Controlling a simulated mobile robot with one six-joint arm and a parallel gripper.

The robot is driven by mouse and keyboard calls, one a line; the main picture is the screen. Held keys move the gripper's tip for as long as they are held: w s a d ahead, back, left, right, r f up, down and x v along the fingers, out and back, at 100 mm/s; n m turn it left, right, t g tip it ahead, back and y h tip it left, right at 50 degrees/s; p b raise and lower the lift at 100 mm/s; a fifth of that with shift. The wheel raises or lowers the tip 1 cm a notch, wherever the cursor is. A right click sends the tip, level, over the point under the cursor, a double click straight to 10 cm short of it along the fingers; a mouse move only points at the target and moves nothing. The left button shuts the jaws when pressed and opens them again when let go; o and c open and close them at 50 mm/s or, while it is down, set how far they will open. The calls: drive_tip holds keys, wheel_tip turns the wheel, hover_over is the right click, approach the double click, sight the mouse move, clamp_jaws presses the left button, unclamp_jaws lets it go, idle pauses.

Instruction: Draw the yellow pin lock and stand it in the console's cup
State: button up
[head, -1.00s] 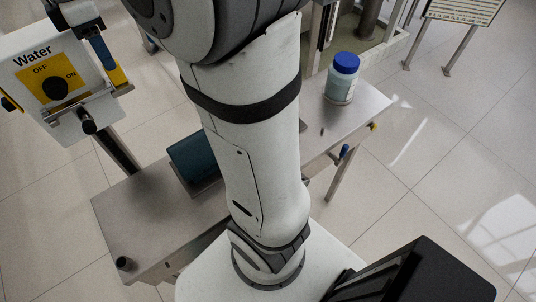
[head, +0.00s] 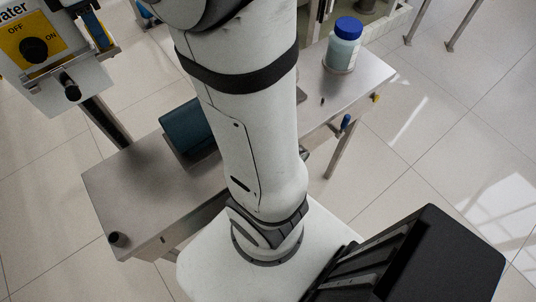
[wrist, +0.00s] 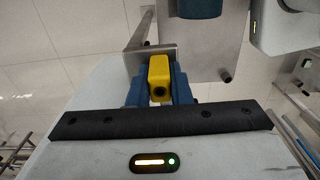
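The yellow pin lock (wrist: 159,68) sits between the blue fingers of my gripper (wrist: 160,88) in the wrist view, with its dark round end facing the camera. The fingers press against both its sides. In the head view, my gripper (head: 97,30) shows at the upper left, beside the water console (head: 17,75) with its yellow OFF/ON plate and black knob. A short dark cylinder (head: 70,90) sits on the console's lower edge. I cannot tell whether it is the cup. Whether the lock still touches the console's metal bracket (wrist: 136,58) is unclear.
The console's post (head: 105,122) stands by the table. Tiled floor is open at right.

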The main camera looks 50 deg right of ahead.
clamp_jaws()
drive_tip(key=shift+r+p, duration=3.65)
drive_tip(key=shift+r, duration=0.55)
drive_tip(key=shift+f, duration=0.1)
